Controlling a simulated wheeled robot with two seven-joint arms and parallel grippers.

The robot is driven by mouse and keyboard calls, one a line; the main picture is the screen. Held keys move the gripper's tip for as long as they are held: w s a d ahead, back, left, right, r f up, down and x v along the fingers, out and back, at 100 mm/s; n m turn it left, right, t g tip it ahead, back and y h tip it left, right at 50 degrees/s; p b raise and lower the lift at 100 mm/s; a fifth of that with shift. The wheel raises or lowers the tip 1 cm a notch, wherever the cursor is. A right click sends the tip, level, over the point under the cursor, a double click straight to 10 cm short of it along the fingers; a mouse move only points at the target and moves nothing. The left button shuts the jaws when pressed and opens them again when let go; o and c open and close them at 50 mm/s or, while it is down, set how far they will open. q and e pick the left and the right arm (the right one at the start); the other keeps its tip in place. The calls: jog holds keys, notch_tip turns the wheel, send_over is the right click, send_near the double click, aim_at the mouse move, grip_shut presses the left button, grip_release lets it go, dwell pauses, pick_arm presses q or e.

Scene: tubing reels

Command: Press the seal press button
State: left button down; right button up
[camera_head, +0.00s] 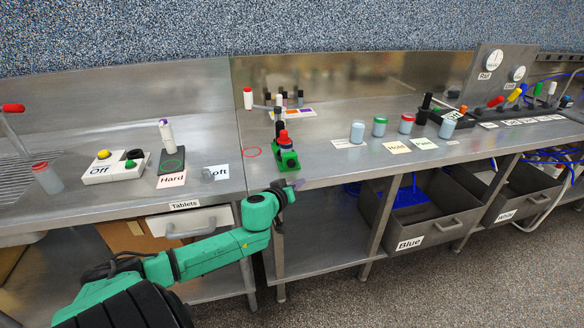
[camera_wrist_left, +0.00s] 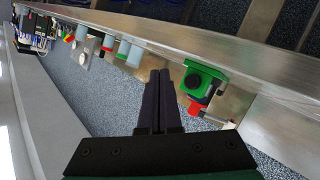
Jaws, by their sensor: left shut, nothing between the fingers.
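The green device (camera_head: 287,159) with a red top (camera_head: 284,137) stands near the front edge of the steel counter; I take it to be the seal press. In the left wrist view the green body (camera_wrist_left: 204,78) shows right of my fingers, with its red part (camera_wrist_left: 195,108) beside it. My left gripper (camera_head: 298,184) is in front of the counter edge, just below and right of the device, apart from it. In the left wrist view its dark fingers (camera_wrist_left: 159,75) are shut together with nothing between them. My right gripper is not in view.
Left of the press are a white box marked "Off" (camera_head: 118,167) and a dark block (camera_head: 171,166) with a white-and-purple tube. Several capped jars, such as a green-capped one (camera_head: 379,126), stand to the right.

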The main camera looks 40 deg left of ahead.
aim_at(295, 165)
pick_arm(q)
jog(key=shift+w+a+b, duration=0.3)
jog(key=shift+w+a, duration=0.35)
jog(key=shift+a, duration=0.3)
jog(key=shift+w+a+b, duration=0.3)
jog(key=shift+w+a, duration=0.35)
jog(key=shift+a, duration=0.3)
jog(key=shift+w+a+b, duration=0.3)
jog(key=shift+w+a, duration=0.35)
jog(key=shift+a, duration=0.3)
jog(key=shift+a, duration=0.1)
jog(key=shift+w+a, duration=0.25)
jog(key=shift+w+a, duration=0.3)
jog(key=shift+a, duration=0.2)
jog(key=shift+d, duration=0.15)
dwell(0.5)
jog(key=shift+s+d+p, duration=0.55)
jog(key=shift+d+p, duration=0.1)
jog(key=shift+d, duration=0.05)
